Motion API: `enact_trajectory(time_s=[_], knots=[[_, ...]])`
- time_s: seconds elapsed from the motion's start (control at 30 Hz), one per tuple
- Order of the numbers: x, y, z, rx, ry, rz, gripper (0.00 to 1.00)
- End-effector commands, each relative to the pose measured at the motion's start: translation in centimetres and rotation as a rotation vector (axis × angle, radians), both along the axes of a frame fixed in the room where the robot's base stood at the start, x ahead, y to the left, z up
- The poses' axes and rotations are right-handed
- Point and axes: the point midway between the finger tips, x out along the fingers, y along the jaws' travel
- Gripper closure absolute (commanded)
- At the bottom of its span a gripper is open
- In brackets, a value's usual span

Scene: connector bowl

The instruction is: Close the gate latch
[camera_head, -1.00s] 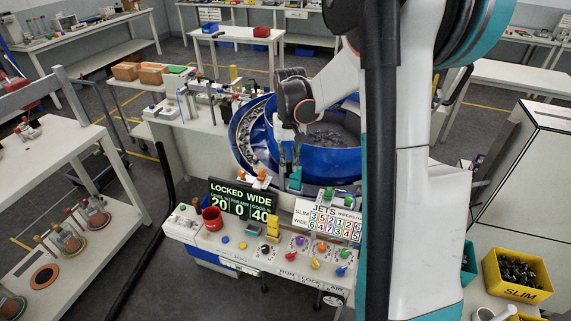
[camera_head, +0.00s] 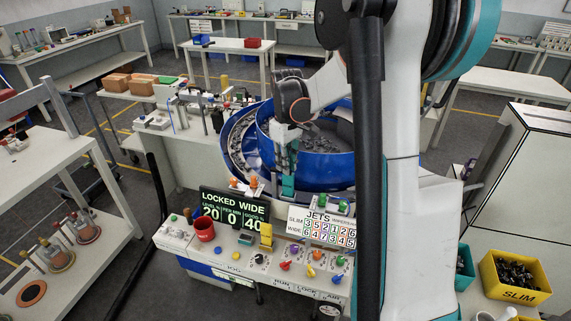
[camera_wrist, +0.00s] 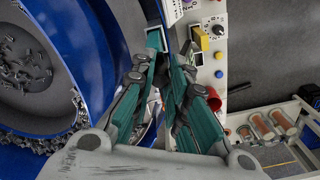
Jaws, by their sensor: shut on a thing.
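My gripper (camera_head: 287,190) reaches down at the front rim of the blue bowl feeder (camera_head: 318,178), just behind the control panel. In the wrist view its teal fingers (camera_wrist: 168,75) are drawn together on a small part. The fingers hide most of that part, so I cannot tell its shape or which way it is turned. I cannot make out the gate latch with certainty. The sign (camera_head: 234,212) left of my gripper reads LOCKED WIDE. Two orange knobs (camera_head: 243,184) stand behind that sign.
The control panel (camera_head: 222,258) carries a red cup (camera_head: 204,229), a yellow block (camera_head: 266,235) and several coloured knobs close by. A JETS board (camera_head: 321,230) stands right of my gripper. A yellow SLIM bin (camera_head: 514,281) is at the right.

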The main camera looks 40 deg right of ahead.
Motion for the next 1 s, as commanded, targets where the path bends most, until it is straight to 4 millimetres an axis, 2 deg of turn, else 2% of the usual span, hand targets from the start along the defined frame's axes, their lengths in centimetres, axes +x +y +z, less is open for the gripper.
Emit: enact_trajectory(time_s=[0.47, 0.5, 0.6, 1.0], knots=[[0.02, -0.11, 0.02, -0.001, 0.001, 0.015, 1.00], [0.02, -0.11, 0.02, -0.001, 0.001, 0.015, 0.83], [0.03, -0.11, 0.02, -0.001, 0.001, 0.015, 0.64], [0.04, -0.07, 0.47, 0.000, 0.000, 0.015, 0.64]])
